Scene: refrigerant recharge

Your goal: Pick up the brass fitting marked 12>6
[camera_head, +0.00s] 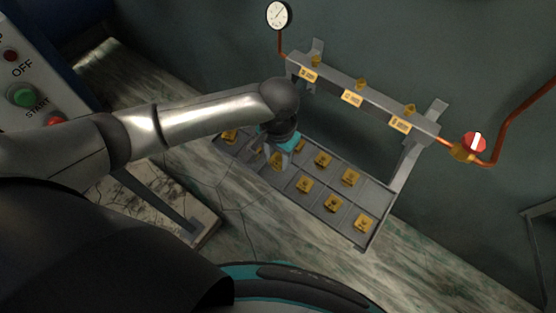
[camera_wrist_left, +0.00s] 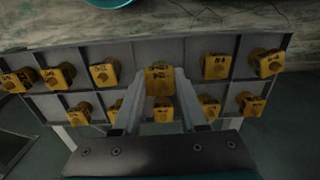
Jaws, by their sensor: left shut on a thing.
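My left gripper (camera_head: 277,158) reaches down over the left part of a grey compartment tray (camera_head: 378,205). In the left wrist view its two fingers (camera_wrist_left: 159,85) are shut on a brass fitting (camera_wrist_left: 159,76) with a square tag. This fitting also shows under the gripper in the head view (camera_head: 277,163). It is at the tray's level; I cannot tell whether it is lifted clear. Its marking is too blurred to read, so I cannot tell whether it says 12>6. My right gripper is not in view.
Several similar brass fittings lie in other compartments, one close below the held one (camera_wrist_left: 163,109). Behind the tray stands a grey rail (camera_head: 365,92) with three labelled ports. A gauge (camera_head: 278,15), a red valve (camera_head: 474,143) and a button panel (camera_head: 30,80) surround it.

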